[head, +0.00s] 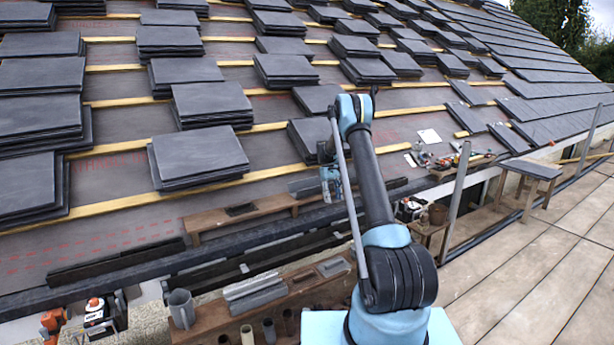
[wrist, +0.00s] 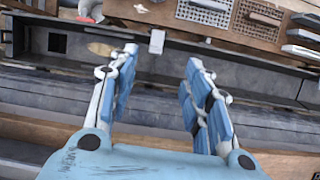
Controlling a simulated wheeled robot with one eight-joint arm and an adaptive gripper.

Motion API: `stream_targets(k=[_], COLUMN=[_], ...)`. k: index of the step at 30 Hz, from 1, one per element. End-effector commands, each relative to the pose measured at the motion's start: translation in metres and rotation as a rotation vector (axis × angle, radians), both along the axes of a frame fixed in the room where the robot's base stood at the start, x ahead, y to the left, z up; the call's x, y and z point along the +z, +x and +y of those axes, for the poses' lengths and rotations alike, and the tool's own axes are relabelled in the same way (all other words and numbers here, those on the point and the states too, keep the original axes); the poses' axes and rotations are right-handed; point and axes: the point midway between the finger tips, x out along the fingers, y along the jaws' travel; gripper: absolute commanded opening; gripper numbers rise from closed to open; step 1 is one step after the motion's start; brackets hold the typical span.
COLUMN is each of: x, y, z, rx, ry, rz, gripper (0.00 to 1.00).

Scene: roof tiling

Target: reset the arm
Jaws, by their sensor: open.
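My gripper (wrist: 157,70) is open and empty in the wrist view, its two blue-padded fingers spread apart. In that view it hangs above a long grey gutter-like channel (wrist: 165,100). In the head view my arm rises from the lower right, bends at the top and hangs down, with the gripper (head: 331,185) small and partly hidden behind the arm near the roof's lower edge. Nothing shows between the fingers.
Stacks of dark slates (head: 197,158) lie on wooden battens (head: 110,204) across the roof. A wooden shelf (head: 215,318) below the eave carries metal pieces and a grey jug (head: 181,309). A small table (head: 531,170) stands on the plank walkway (head: 530,255), which is largely clear.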

Motion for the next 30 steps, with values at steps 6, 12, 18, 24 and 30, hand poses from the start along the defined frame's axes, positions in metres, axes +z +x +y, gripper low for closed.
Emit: stream_targets(k=[6, 12, 18, 24, 30], x=[0.062, 0.111, 0.155, 0.193, 0.225], y=[-0.028, -0.059, -0.095, -0.136, -0.180], z=[-0.007, -0.012, -0.018, -0.023, -0.028], rx=[-0.029, -0.055, -0.083, -0.111, -0.140], ry=[0.006, 0.012, 0.019, 0.027, 0.034], rz=[-0.039, -0.074, -0.109, -0.144, -0.179], gripper=[0.45, 0.45, 0.45, 0.45, 0.45])
